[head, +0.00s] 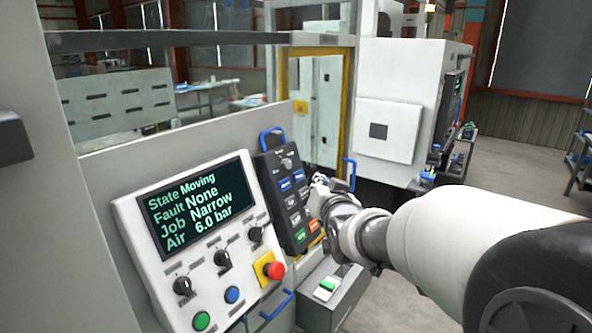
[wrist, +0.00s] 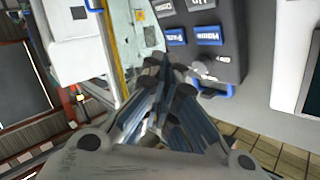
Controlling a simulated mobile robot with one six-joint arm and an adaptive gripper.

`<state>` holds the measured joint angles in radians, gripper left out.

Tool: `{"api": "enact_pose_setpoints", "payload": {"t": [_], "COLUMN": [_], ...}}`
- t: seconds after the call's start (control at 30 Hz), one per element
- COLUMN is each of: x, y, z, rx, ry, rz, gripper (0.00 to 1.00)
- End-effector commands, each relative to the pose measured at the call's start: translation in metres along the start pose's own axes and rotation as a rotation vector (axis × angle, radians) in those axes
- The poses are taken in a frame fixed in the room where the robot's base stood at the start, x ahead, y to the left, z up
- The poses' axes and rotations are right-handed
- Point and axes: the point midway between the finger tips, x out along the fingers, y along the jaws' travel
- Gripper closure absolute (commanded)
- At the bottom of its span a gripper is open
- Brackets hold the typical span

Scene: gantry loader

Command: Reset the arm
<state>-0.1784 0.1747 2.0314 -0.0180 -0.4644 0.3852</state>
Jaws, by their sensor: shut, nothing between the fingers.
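My arm reaches in from the right in the head view, and my gripper (head: 319,190) is at the right edge of a dark hand pendant (head: 282,204) with blue, green and orange buttons. In the wrist view my gripper (wrist: 166,72) has its fingers closed together with nothing between them. The pendant (wrist: 233,50) is upside down there, just beyond the fingertips, with blue buttons and a blue handle. I cannot tell whether the fingertips touch it. The control panel screen (head: 195,203) reads State Moving, Fault None, Job Narrow, Air 6.0 bar.
The panel has a red emergency stop (head: 274,270) on yellow, black knobs, and green and blue buttons. A grey box (head: 335,293) with a green switch stands below the pendant. A yellow-framed door (head: 347,110) and a white machine (head: 402,85) stand behind. Open floor lies at right.

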Motion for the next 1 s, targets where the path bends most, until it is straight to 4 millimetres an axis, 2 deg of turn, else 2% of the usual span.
{"api": "enact_pose_setpoints", "payload": {"t": [0.17, 0.4, 0.6, 0.7, 0.8, 0.9, 1.0], "x": [-0.07, -0.201, -0.302, -0.339, -0.363, -0.375, -0.378], "y": [0.042, 0.097, 0.126, 0.133, 0.138, 0.139, 0.139], "z": [0.039, 0.126, 0.201, 0.23, 0.247, 0.256, 0.257], "rx": [-0.069, -0.159, -0.2, -0.211, -0.217, -0.218, -0.219], "ry": [-0.183, -0.51, -0.754, -0.846, -0.906, -0.938, -0.947], "rz": [0.113, 0.249, 0.311, 0.325, 0.332, 0.336, 0.336], "gripper": [1.0, 1.0, 1.0, 1.0, 1.0, 1.0, 1.0]}}
